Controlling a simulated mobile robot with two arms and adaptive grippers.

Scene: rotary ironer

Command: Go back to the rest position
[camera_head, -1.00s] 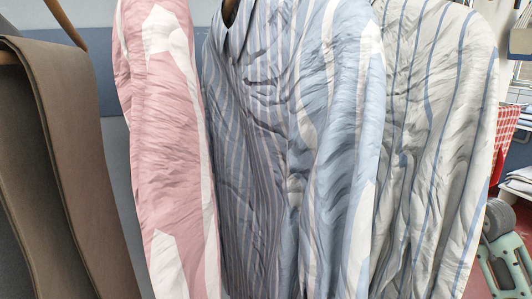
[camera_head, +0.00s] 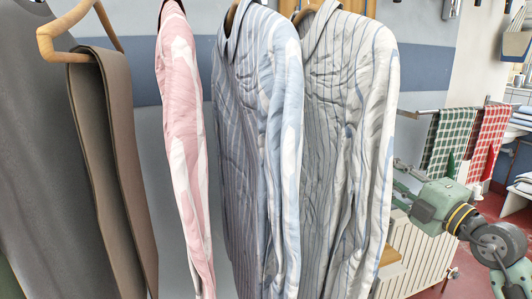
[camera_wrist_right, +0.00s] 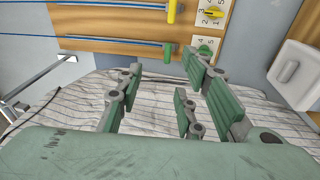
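My right gripper (camera_head: 402,188) comes in from the right in the head view, beside the grey striped shirt (camera_head: 345,130). Its green-padded fingers stand apart and empty in the right wrist view (camera_wrist_right: 165,95). Striped cloth (camera_wrist_right: 150,110) lies behind the fingers there, with no fold visible between them. I cannot tell whether any finger touches it. My left gripper is not in view.
A blue striped shirt (camera_head: 245,120), a pink striped shirt (camera_head: 183,130) and brown trousers (camera_head: 115,130) on a wooden hanger (camera_head: 75,30) hang close ahead. Green (camera_head: 450,140) and red (camera_head: 487,140) checked towels hang at right. A white ribbed panel (camera_head: 425,265) stands below my right arm.

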